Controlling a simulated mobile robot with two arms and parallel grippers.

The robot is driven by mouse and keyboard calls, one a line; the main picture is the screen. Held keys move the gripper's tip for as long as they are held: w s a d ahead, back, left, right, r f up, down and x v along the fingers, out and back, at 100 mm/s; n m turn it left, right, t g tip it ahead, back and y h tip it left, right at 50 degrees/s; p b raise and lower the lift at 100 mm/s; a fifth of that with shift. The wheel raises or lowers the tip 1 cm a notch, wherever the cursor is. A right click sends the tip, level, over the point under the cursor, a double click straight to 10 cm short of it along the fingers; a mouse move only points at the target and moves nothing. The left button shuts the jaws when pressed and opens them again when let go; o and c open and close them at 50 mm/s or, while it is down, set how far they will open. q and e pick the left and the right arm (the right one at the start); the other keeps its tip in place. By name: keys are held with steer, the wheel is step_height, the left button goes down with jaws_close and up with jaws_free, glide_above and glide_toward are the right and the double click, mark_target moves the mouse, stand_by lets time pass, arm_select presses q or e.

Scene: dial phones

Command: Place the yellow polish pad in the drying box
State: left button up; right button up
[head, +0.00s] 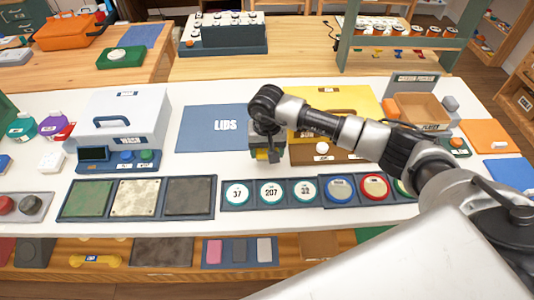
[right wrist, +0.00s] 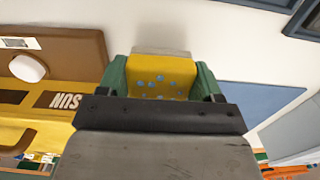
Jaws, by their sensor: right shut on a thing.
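My right gripper (head: 266,152) hangs over the white table, between the blue LIDS mat (head: 203,130) and the brown front of a yellow unit. In the right wrist view, its green fingers (right wrist: 162,84) are shut on the yellow polish pad (right wrist: 160,68), a yellow block with blue dots and a pale grey layer at its far side. Only a little yellow of the pad shows in the head view (head: 262,156). An open tan box (head: 422,113) stands at the right behind my arm; its label is too small to read, so I cannot tell whether it is the drying box. My left gripper is out of view.
A white lidded machine (head: 118,108) stands at the left. The yellow unit (head: 352,101) marked SUN in the wrist view is partly behind my right arm. Trays of plates (head: 135,198) and round dials (head: 270,192) line the front edge.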

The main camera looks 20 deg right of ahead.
steer(key=shift+f, duration=1.35)
steer(key=shift+f, duration=0.2)
steer(key=o, duration=1)
steer(key=shift+r, duration=0.1)
